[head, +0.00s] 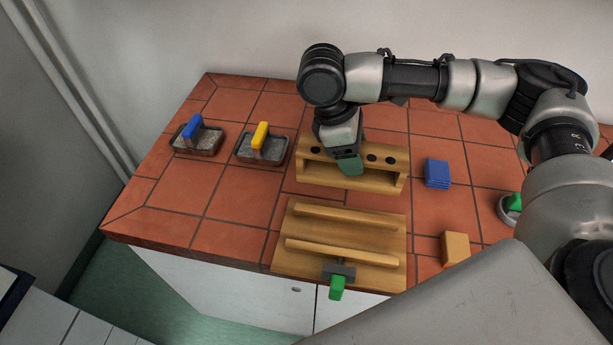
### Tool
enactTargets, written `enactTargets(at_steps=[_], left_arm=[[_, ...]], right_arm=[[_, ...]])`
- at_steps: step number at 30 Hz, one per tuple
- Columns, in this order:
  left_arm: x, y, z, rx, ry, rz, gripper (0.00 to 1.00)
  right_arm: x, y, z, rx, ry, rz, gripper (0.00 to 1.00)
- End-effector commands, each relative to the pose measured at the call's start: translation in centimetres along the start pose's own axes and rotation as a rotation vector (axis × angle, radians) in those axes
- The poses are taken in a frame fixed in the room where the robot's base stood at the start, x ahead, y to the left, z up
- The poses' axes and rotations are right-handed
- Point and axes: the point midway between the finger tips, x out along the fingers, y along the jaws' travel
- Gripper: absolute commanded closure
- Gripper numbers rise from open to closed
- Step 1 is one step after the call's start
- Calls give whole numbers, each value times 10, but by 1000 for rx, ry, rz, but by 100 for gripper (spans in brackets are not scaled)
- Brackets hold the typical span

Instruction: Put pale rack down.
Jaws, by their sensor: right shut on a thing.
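The pale rack (385,182) is a light wooden stand with a row of dark holes along its top. It is at the back middle of the tiled bench, behind the wooden board with two rails. My right gripper (348,163) reaches down from above and is shut on the rack near the middle of its length. The gripper and its green-tipped finger hide part of the rack's top and front. The rack looks level and is on or very close to the tiles; I cannot tell whether it touches them. My left gripper is not in view.
The railed board (345,232) lies in front, with a green-handled tool (337,285) at its front edge. Two grey trays (207,145) (272,157) sit left. A blue stack (437,174), a tan block (455,249) and a green-topped round item (507,211) are right. Tiles at front left are clear.

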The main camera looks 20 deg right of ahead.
Motion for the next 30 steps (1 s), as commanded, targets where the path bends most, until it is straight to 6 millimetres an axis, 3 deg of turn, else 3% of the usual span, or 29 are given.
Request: enactTargets(at_steps=[6,12,17,24,30], left_arm=[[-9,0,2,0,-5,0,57],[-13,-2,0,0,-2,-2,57],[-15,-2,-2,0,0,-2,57],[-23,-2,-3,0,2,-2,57],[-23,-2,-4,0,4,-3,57]], right_arm=[[7,17,-57,0,-2,0,71],[15,29,-96,1,-1,-1,71],[19,33,-107,2,0,-1,71],[48,33,-119,2,-2,-1,71],[56,33,-122,2,0,0,71]])
